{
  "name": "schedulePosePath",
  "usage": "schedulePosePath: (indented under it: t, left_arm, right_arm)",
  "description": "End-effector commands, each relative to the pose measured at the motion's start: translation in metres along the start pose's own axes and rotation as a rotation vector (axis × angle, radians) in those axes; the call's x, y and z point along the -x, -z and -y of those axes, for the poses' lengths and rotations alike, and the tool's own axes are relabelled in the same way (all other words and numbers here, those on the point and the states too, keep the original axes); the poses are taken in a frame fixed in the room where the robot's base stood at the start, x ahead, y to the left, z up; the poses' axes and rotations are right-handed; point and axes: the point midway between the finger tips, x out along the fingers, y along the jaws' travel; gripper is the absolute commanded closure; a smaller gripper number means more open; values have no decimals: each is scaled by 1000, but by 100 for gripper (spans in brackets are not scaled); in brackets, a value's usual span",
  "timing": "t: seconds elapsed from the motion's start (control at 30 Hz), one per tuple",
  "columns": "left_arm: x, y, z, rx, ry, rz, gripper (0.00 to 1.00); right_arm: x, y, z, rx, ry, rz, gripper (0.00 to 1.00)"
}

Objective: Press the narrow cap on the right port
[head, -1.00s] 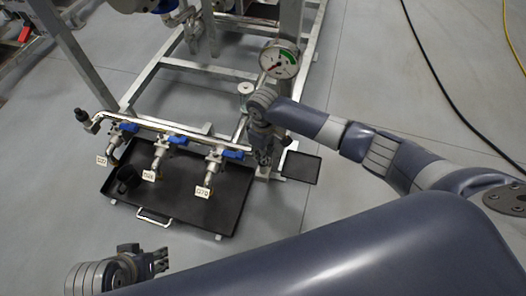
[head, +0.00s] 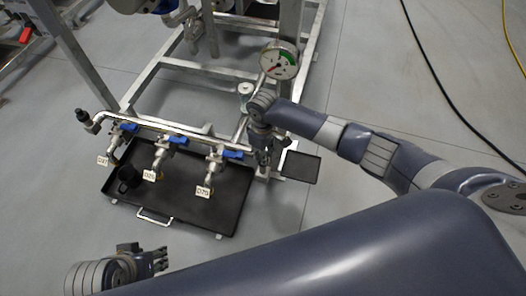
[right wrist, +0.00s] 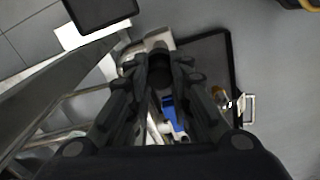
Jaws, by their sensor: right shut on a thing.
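A metal pipe (head: 150,125) with several blue-handled valves runs above a black tray. A black fitting (head: 82,116) stands at the pipe's left end. My right gripper (head: 264,158) is at the pipe's right end, below the gauge. In the right wrist view, the right gripper (right wrist: 160,85) is shut on a dark round piece (right wrist: 161,74), which looks like the narrow cap. The fingers and arm hide the right port, so I cannot tell whether the cap touches it. My left gripper (head: 150,262) is at the lower left, away from the pipe; its finger opening is unclear.
The black tray (head: 225,208) on the floor has a dark cup-shaped object (head: 127,178) in it. A small dark plate (head: 300,167) lies right of my right gripper. A pressure gauge (head: 279,61) and frame posts stand close behind it. Open floor lies to the right.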

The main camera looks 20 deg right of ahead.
Motion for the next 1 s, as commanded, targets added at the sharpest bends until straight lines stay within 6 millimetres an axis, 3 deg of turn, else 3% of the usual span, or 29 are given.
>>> schedulePosePath:
  t: [0.6,1.0]
  left_arm:
    - [6,2,0,0,-1,0,60]
    - [-1,0,-1,3,-4,9,60]
  right_arm:
    - [1,0,1,1,2,-1,92]
    - [-1,0,1,1,0,0,92]
